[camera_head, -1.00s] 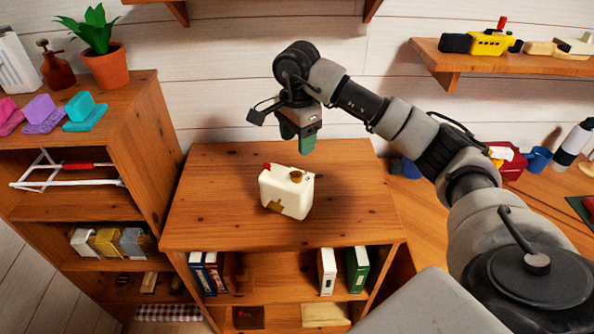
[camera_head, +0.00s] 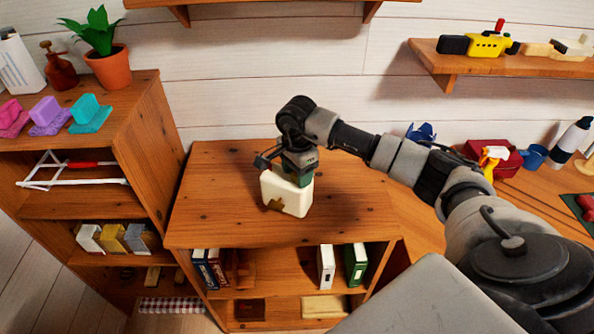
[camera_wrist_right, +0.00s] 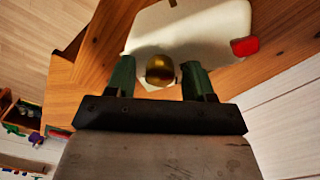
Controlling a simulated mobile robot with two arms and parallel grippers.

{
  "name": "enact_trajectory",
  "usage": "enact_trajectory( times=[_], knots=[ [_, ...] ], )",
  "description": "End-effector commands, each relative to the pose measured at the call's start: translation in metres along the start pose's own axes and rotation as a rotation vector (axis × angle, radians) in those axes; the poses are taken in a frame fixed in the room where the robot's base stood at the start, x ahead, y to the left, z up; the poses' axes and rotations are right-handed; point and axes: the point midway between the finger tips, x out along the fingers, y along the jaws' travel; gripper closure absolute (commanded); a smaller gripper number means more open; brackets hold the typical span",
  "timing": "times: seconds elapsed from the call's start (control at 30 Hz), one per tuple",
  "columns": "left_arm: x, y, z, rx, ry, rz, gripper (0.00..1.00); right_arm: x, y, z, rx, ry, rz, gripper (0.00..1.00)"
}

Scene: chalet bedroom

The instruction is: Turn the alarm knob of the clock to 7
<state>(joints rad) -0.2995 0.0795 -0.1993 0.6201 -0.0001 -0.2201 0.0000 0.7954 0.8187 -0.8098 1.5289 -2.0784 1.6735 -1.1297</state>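The clock is a cream-white box (camera_head: 287,197) standing on the wooden cabinet top (camera_head: 230,185). In the right wrist view its body (camera_wrist_right: 200,28) carries a round brass knob (camera_wrist_right: 160,69) and a red button (camera_wrist_right: 245,46). My right gripper (camera_head: 296,175) is low over the top of the clock and hides the knob in the head view. In the wrist view its two green fingers are open, one on each side of the knob, with a gap visible on both sides. The clock's numbers cannot be read. My left gripper is not in view.
The cabinet top around the clock is clear. A taller shelf (camera_head: 150,120) stands at the left, with a potted plant (camera_head: 108,68) on it. A wall shelf (camera_head: 480,70) holds toys at the upper right. A desk (camera_head: 530,200) with several items lies at the right.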

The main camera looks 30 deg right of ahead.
Motion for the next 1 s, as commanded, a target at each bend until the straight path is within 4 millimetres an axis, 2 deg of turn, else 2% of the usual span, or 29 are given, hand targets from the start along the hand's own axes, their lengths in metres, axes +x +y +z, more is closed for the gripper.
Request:
enact_trajectory(
  times=[0.03,0.3,0.67,1.0],
  knots=[
    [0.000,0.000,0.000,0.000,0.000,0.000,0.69,0.000,0.000,0.000,0.000,0.000,0.000,0.55],
    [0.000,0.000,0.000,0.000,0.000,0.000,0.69,0.000,0.000,0.000,0.000,-0.001,0.000,0.94],
    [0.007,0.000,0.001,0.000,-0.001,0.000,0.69,0.001,0.000,0.000,0.068,-0.001,-0.001,0.94],
    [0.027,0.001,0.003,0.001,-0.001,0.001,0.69,0.002,-0.001,0.000,0.326,-0.001,-0.003,0.94]
  ],
)
